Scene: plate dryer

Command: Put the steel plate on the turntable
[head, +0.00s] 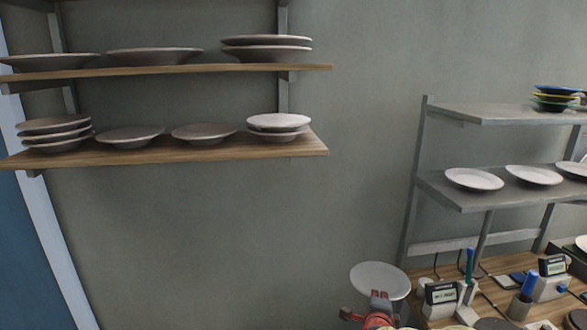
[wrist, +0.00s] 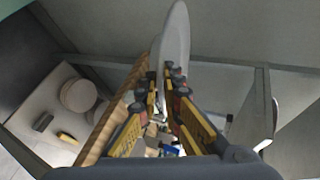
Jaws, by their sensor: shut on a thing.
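A pale grey round plate (head: 380,279) is held in my gripper (head: 380,297), low and right of centre in the head view, in front of the wall. In the wrist view the plate (wrist: 177,35) stands edge-on between the yellow fingers of my gripper (wrist: 167,80), which are shut on its edge. I cannot tell for sure that this is the steel one. No turntable can be made out with certainty. A dark round thing (head: 491,324) is cut off at the bottom of the head view.
Wooden shelves (head: 190,150) with pale plates hang at the left. A grey metal rack (head: 455,190) at the right bears white plates and a coloured stack (head: 555,98). Below it, a wooden worktop (head: 440,272) is crowded with cables and small devices. The wall between is bare.

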